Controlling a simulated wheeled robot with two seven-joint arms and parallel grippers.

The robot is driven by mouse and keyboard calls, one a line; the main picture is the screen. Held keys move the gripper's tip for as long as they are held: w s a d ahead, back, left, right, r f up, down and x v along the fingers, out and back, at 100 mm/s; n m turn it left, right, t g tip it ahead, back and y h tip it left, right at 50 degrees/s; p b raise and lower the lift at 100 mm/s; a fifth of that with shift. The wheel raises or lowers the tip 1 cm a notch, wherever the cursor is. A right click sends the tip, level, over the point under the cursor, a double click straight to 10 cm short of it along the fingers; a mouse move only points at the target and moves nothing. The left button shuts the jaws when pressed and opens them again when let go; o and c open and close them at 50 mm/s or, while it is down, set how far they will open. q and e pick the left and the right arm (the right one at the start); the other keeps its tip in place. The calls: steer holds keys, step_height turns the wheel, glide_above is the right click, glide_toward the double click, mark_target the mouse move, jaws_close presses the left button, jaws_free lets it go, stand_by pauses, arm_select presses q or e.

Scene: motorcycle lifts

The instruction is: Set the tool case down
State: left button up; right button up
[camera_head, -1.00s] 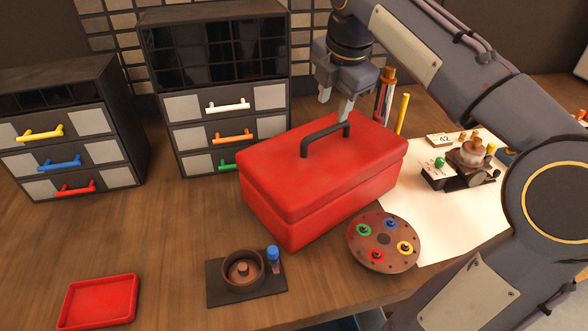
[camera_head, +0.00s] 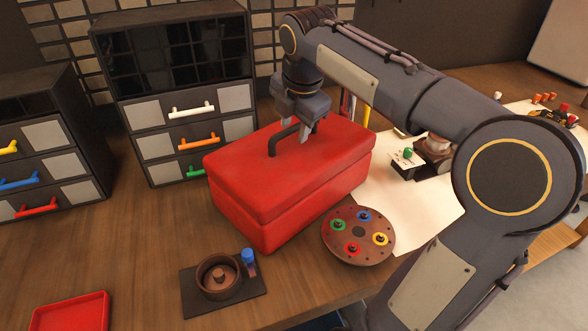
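The red tool case (camera_head: 290,185) sits on the wooden bench, lid shut, its dark handle (camera_head: 273,146) upright on top. I see no gap under the case. My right gripper (camera_head: 305,130) points down at the right part of the handle. Its pale fingertips overlap the handle there. The handle and the viewing angle hide whether the fingers are closed on it. My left gripper is not in view.
A round brown disc (camera_head: 359,231) with coloured pegs lies right of the case. A dark pad (camera_head: 190,291) with a round cup is in front. A red tray (camera_head: 70,316) is front left. Drawer cabinets (camera_head: 150,115) stand behind. A pale sheet (camera_head: 410,210) lies right.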

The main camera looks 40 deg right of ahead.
jaws_close()
stand_by(1.0)
steer(key=shift+r, duration=0.1)
